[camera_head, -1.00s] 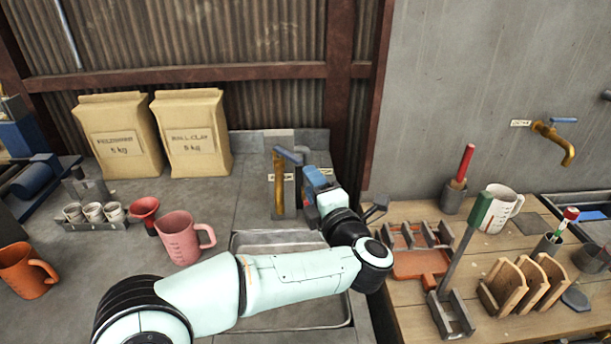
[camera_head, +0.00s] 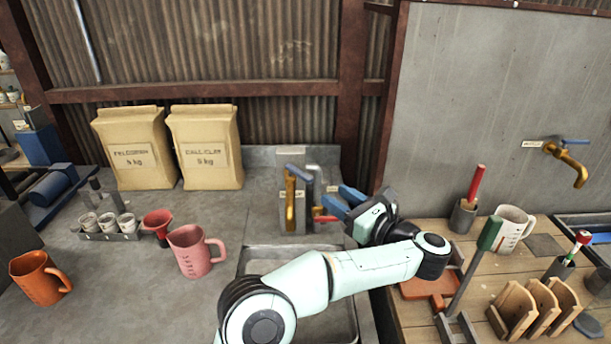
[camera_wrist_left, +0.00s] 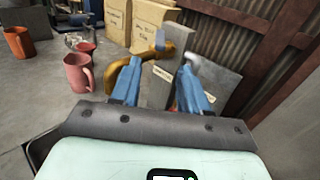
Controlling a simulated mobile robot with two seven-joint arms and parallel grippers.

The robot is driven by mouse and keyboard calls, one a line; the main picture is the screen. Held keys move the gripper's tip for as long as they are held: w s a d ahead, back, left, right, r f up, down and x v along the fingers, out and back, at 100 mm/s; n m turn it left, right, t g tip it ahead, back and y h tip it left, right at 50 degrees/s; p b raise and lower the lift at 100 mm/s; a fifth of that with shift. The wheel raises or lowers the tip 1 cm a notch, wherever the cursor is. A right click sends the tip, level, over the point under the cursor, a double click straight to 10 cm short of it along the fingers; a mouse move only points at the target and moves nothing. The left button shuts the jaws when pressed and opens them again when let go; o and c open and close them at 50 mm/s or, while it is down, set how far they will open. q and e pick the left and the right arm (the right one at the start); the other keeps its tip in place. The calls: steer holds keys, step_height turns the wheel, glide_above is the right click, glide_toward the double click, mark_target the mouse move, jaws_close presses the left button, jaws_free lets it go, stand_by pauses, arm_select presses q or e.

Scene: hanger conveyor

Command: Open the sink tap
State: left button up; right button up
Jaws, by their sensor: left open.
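The sink basin (camera_head: 252,257) is set in the grey counter, partly hidden by my left arm. Behind it stand a brass tap (camera_head: 290,208) with a blue lever on top and a grey metal tap (camera_head: 313,172). A small red part (camera_head: 325,218) shows near their bases. My left gripper (camera_head: 335,200), with blue fingers, is open just right of the taps and points toward them. In the left wrist view the brass tap (camera_wrist_left: 118,75) is by the left finger and the grey tap (camera_wrist_left: 197,62) is beyond the right finger. Contact cannot be told. My right gripper is not in view.
Two paper bags (camera_head: 205,150) stand at the back of the counter. A pink jug (camera_head: 192,253) and an orange jug (camera_head: 38,280) stand to the left. A wooden bench (camera_head: 475,290) with tools is at right. Another brass tap (camera_head: 570,165) is on the wall.

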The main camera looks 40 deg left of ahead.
mark_target(311, 181)
arm_select(q)
steer(key=a, duration=0.3)
steer(key=w+a+p, duration=0.1)
steer(key=a, duration=0.3)
steer(key=w+a+p, duration=0.1)
steer(key=a, duration=0.3)
steer(key=shift+w+a, duration=0.1)
steer(key=shift+a, duration=0.05)
jaws_close()
